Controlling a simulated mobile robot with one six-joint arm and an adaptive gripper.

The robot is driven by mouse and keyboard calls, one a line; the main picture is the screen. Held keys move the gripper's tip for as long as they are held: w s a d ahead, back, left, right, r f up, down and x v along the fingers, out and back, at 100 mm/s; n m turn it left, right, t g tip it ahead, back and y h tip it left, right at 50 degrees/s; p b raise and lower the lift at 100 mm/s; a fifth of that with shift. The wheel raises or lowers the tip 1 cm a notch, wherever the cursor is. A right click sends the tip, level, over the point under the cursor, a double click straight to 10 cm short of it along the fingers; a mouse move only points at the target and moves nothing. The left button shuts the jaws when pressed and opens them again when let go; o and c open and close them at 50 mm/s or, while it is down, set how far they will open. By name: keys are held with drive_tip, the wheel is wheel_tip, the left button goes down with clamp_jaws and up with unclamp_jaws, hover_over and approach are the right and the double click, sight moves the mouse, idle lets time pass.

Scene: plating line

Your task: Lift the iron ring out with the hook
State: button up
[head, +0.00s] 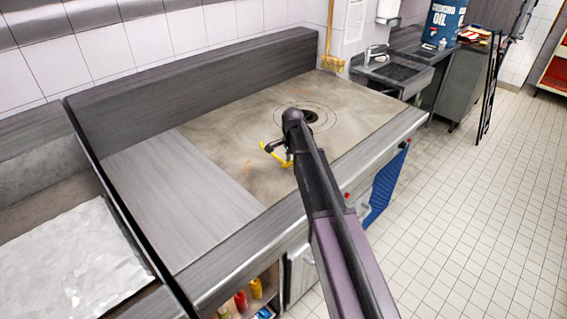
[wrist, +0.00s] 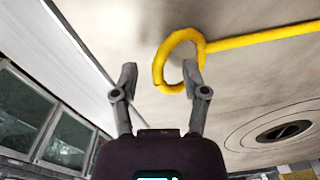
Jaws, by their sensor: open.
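The yellow hook (wrist: 258,40) is a thin rod with a round loop at one end. In the wrist view it runs in from the right, with its loop (wrist: 158,70) in front of my gripper (wrist: 160,76). My gripper is open, and its right fingertip overlaps the loop in the picture. I cannot tell whether they touch. In the head view the hook (head: 268,147) is partly hidden by my arm. Concentric iron rings (wrist: 238,138) surround a dark centre on the cooking plate and show in the head view (head: 327,127). The hook's far end is out of the wrist view.
The cooking plate (head: 225,135) is mostly bare around the rings. A raised back panel (head: 200,80) runs behind it. A grey side surface (head: 165,175) lies to the left, past which stands a dark upright divider (head: 130,225). A sink (head: 395,72) stands beyond the plate.

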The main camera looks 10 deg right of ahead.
drive_tip(key=shift+f+b, duration=0.5)
drive_tip(key=shift+f, duration=0.25)
clamp_jaws()
